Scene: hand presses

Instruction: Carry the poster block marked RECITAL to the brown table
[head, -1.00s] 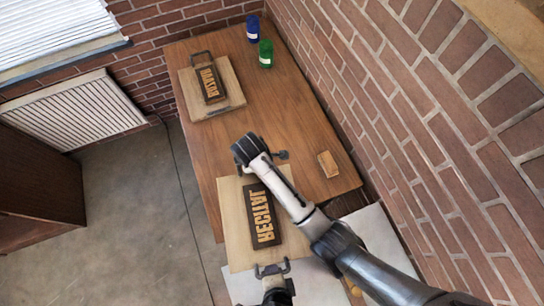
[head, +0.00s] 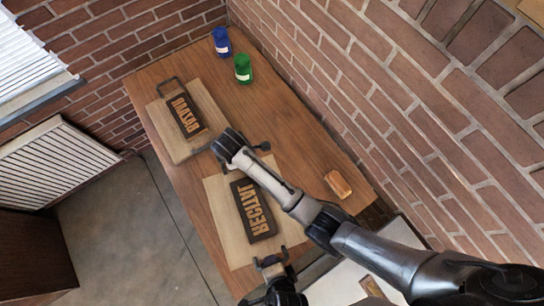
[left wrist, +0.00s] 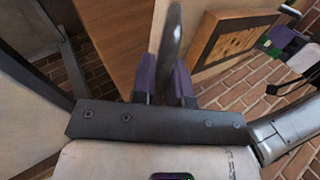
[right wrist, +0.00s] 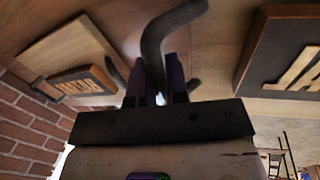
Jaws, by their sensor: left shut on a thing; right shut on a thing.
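The RECITAL block (head: 252,211), a dark slab with raised tan mirrored letters on a pale board (head: 216,213), appears over the near part of the brown table (head: 290,130). I cannot tell whether it touches the top. My left gripper (head: 270,262) is shut on its near handle; the left wrist view shows the grey bar (left wrist: 172,35) between purple fingers. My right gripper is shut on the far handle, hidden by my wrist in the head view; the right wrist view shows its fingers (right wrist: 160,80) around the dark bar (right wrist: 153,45).
The BAZAR block (head: 186,115) on its own board lies just beyond. A blue jar (head: 222,43) and a green jar (head: 242,68) stand at the back. A small tan brick (head: 338,184) lies near the right edge. Brick walls (head: 370,90) border the table.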

